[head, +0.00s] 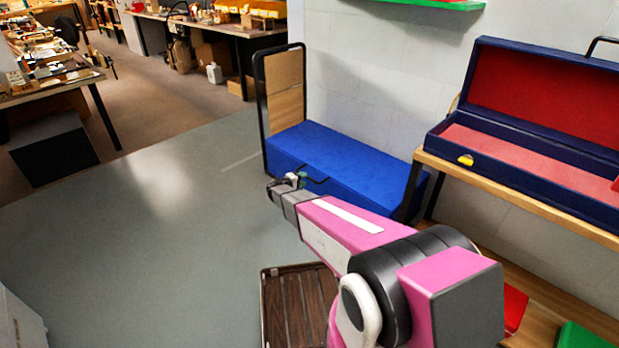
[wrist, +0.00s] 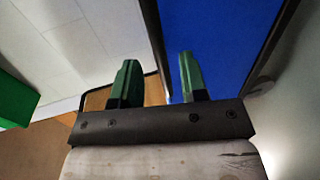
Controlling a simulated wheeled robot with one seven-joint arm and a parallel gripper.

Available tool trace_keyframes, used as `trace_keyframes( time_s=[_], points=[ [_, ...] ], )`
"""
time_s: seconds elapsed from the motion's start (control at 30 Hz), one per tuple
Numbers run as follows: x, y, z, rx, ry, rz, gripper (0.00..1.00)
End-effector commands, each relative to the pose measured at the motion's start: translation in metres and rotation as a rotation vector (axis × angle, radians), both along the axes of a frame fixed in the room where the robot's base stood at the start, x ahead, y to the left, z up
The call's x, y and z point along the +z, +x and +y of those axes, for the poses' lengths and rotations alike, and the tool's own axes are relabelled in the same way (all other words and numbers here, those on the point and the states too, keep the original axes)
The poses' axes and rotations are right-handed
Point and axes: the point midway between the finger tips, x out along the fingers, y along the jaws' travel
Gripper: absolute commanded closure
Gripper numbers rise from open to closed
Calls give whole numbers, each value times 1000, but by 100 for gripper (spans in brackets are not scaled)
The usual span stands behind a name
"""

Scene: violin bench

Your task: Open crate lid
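No crate is clearly identifiable. A brown slatted wooden item (head: 293,312) with a dark rim, possibly a crate or its lid, lies low on the floor in the head view, partly hidden by my arm. A long blue box-like block (head: 335,158) rests in a black-framed cart against the wall; its blue surface also shows in the wrist view (wrist: 220,35). My gripper (head: 298,180) appears in front of the block in the head view. In the wrist view my gripper (wrist: 158,75) has its two green fingers apart with nothing between them.
A dark blue case (head: 462,117) with red lining stands open on a wooden bench (head: 520,197) at right. The cart's upright frame (head: 259,90) rises at the block's left end. Grey floor (head: 140,250) at left is clear. Cluttered workbenches stand further back.

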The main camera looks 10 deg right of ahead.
Motion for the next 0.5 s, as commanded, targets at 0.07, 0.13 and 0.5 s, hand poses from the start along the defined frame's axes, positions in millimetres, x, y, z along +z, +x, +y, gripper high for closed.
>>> trace_keyframes(
  time_s=[0.07, 0.13, 0.5],
  points=[
    [-4, 10, -12, -1, 0, 0, 60],
    [-6, 17, -21, -2, 1, 0, 60],
    [-12, 33, -45, 0, 1, 1, 60]
  ],
)
